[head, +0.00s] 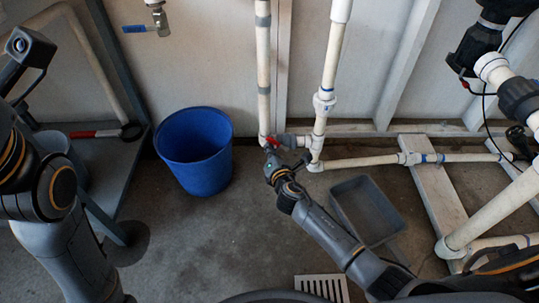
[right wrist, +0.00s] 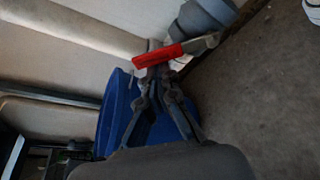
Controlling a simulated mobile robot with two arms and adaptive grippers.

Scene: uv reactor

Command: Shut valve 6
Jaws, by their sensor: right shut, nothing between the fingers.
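A small valve with a red handle (head: 271,142) sits low on the white pipework, near the foot of a vertical pipe (head: 263,75). No number is readable on it, so I cannot tell if it is valve 6. My right gripper (head: 270,157) is shut and empty, right at this handle. In the right wrist view the red handle (right wrist: 158,56) lies across just beyond the fingertips (right wrist: 160,78); I cannot tell if they touch it. The grey valve body (right wrist: 207,18) is behind and to the right. My left arm shows at the left, but its gripper does not.
A blue bucket (head: 194,152) stands left of the valve. A grey tray (head: 367,210) lies on the floor to the right. A blue-handled tap (head: 135,29) is on the wall. More pipes and a black fitting (head: 478,45) stand at right. The middle floor is clear.

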